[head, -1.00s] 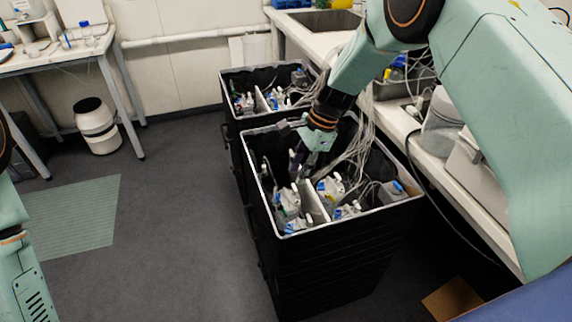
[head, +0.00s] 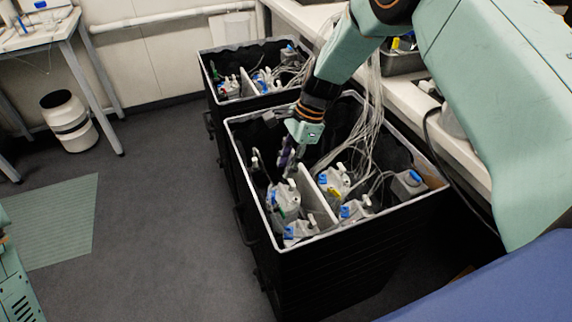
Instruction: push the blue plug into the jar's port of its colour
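Several pale jars with blue and white fittings stand in the near black bin (head: 345,232). One jar (head: 284,198) is at the left of a white divider (head: 318,205), and another jar (head: 335,182) is at its right. A grey box with a blue top (head: 409,184) sits at the bin's right end. My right gripper (head: 288,165) points down into the bin, just above and behind the left jars. Its fingers are small and dark, so I cannot tell whether they hold anything. I cannot pick out the loose blue plug or the matching port. My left gripper is out of view.
Pale tubes (head: 368,115) hang into the near bin beside my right arm. A second black bin (head: 228,100) with similar jars stands behind it. A bench (head: 455,150) runs along the right.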

